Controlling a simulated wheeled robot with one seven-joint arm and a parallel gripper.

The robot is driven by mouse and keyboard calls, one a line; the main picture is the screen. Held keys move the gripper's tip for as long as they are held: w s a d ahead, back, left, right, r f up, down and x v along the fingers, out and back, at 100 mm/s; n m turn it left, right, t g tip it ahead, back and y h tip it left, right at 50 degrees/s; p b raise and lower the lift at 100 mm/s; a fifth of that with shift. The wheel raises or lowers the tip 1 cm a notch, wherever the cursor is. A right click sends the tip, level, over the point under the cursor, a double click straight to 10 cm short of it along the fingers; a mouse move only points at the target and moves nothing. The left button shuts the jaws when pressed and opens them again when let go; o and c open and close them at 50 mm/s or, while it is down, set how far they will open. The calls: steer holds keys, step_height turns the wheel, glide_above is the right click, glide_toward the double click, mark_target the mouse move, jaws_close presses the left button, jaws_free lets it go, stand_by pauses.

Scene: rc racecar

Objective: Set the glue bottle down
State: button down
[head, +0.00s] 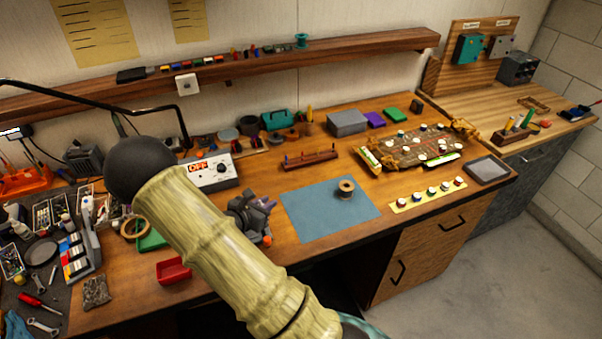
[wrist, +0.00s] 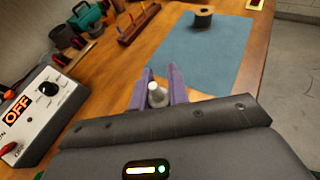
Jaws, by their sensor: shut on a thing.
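My gripper (wrist: 158,82) has purple fingers, shut on the glue bottle (wrist: 156,97). In the head view my gripper (head: 266,204) is over the wooden bench (head: 210,275), just left of the blue mat (head: 302,218). The bottle cannot be made out there. I cannot tell how far the bottle is above the bench.
A spool (head: 346,189) stands on the mat's right half. A control box marked OFF (head: 211,171) is behind my gripper to the left. A wooden rack (head: 310,160) lies behind the mat. A red tray (head: 173,270) is at the front left. Much of the mat is clear.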

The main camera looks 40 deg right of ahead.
steer(key=s+a+n+t+y+p, duration=0.1)
steer(key=s+a+p, duration=0.1)
steer(key=a, duration=0.5)
steer(key=s+a+f+n+t+y+p, duration=0.1)
steer(key=s+a+n+t+p, duration=0.1)
steer(key=a+p, duration=0.2)
steer(key=a, duration=0.2)
steer(key=shift+a+f, duration=0.25)
steer(key=shift+a, duration=0.15)
